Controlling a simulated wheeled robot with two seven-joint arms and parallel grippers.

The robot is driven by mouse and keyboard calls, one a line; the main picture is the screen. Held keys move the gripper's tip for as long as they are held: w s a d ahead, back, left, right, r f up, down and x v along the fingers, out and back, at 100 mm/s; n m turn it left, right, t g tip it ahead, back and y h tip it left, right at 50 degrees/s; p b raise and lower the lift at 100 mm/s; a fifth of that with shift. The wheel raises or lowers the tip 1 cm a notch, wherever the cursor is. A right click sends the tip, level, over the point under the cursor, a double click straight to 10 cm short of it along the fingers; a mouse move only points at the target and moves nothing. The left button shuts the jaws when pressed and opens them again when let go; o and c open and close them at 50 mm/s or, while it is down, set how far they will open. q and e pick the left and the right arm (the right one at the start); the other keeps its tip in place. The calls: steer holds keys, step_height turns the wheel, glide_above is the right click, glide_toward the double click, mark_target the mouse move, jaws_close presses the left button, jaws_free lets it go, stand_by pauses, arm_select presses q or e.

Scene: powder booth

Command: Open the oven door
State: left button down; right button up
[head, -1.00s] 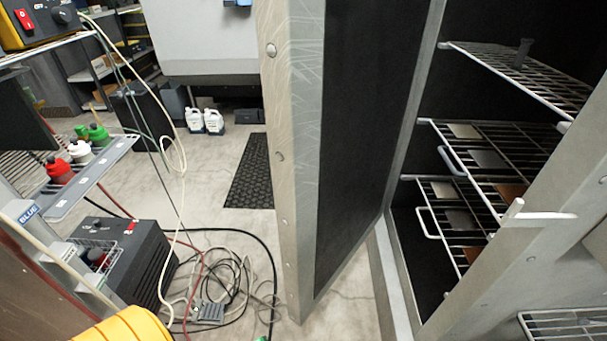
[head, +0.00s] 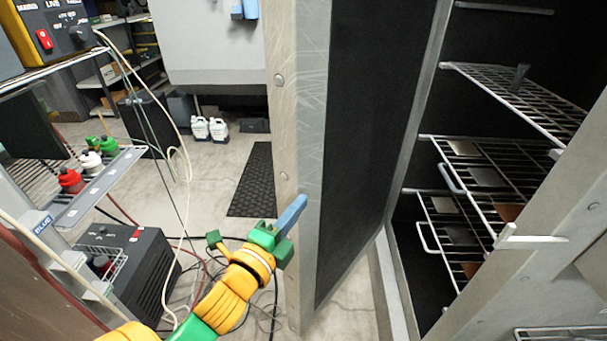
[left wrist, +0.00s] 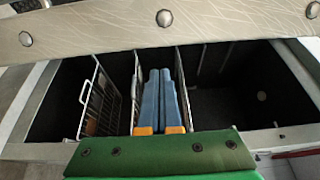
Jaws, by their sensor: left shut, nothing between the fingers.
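The grey metal oven door (head: 310,150) stands ajar, swung out from the oven, with its dark inner panel facing right. The oven's dark inside (head: 425,230) shows through a wide gap on the right. My left gripper (head: 298,205), with blue fingers and a green body, is in front of the lower part of the door's free edge. Its fingers are shut with nothing between them; I cannot tell whether they touch the door. In the left wrist view the closed fingers (left wrist: 160,85) point towards a dark opening with wire racks. My right gripper is out of view.
Wire racks (head: 480,150) with flat plates are in the oven. A white latch-like piece (head: 530,238) juts from its frame. A shelf with bottles (head: 85,205) and a dark box (head: 135,265) stand left. Cables lie on the floor beside a black mat (head: 252,180).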

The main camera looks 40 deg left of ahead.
mark_target(307, 175)
arm_select(q)
steer(key=w+b, duration=0.1)
steer(key=w, duration=0.2)
steer(key=w+b, duration=0.1)
steer(key=w, duration=0.2)
steer(key=w+a+b, duration=0.1)
steer(key=w, duration=0.2)
steer(key=shift+w, duration=0.15)
steer(key=shift+a, duration=0.7)
steer(key=shift+a+p, duration=0.35)
steer(key=shift+a, duration=0.5)
steer(key=shift+w+a+f, duration=0.15)
steer(key=shift+a+f, duration=0.05)
steer(key=shift+a, duration=0.4)
steer(key=shift+d, duration=0.1)
steer(key=shift+r, duration=0.1)
